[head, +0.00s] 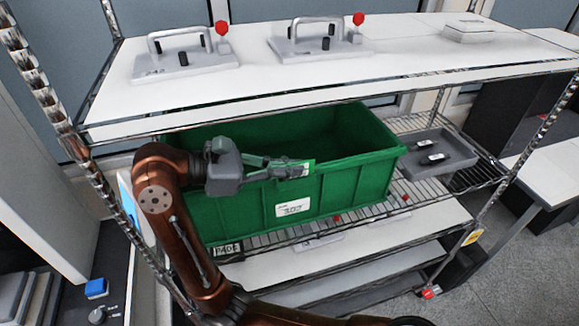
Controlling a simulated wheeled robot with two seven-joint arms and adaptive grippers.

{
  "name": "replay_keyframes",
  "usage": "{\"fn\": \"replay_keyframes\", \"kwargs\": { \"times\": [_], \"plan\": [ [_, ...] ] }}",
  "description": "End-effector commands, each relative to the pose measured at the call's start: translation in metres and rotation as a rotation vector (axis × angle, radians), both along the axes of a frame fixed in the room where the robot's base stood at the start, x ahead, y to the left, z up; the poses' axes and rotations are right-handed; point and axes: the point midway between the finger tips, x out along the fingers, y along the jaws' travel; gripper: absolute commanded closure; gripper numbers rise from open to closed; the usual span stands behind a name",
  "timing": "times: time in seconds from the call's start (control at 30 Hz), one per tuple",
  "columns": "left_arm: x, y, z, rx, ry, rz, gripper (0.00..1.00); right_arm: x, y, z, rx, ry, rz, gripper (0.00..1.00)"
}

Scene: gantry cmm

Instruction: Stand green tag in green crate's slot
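The green crate (357,190) is an open bin on the wire rack's middle shelf, with a white label (292,208) on its front wall. I cannot tell whether the tag touches the crate. The slot is not clearly visible.
A grey tray (440,160) with dark items lies right of the crate. The white upper shelf (250,95) overhangs the crate's back and carries two grey handled fixtures (185,58) (318,44) with red knobs. A chrome rack post (50,85) stands at the left.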

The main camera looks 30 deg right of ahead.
Motion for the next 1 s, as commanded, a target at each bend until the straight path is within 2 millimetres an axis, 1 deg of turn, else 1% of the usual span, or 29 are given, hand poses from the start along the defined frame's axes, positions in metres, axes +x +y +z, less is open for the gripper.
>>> {"fn": "replay_keyframes", "kwargs": {
  "times": [0.2, 0.43, 0.5, 0.77, 1.0],
  "plan": [
    [-0.0003, -0.0002, -0.0041, 0.000, 0.001, 0.000, 0.64, 0.0001, 0.0000, -0.0035, 0.000, 0.001, 0.000, 1.00],
    [0.0001, -0.0002, -0.0039, 0.000, 0.000, 0.000, 0.64, -0.0001, 0.0000, -0.0029, 0.000, 0.000, 0.000, 1.00],
    [0.0002, -0.0002, -0.0039, 0.000, 0.000, 0.000, 0.64, -0.0001, 0.0000, -0.0029, 0.000, 0.000, 0.000, 0.94],
    [0.0005, -0.0003, -0.0039, 0.000, 0.000, 0.000, 0.64, 0.0000, 0.0000, -0.0030, 0.000, 0.000, 0.000, 0.76],
    [0.0007, -0.0003, -0.0039, 0.000, -0.001, 0.000, 0.64, 0.0000, 0.0000, -0.0030, 0.000, 0.000, 0.000, 0.75]
  ]
}}
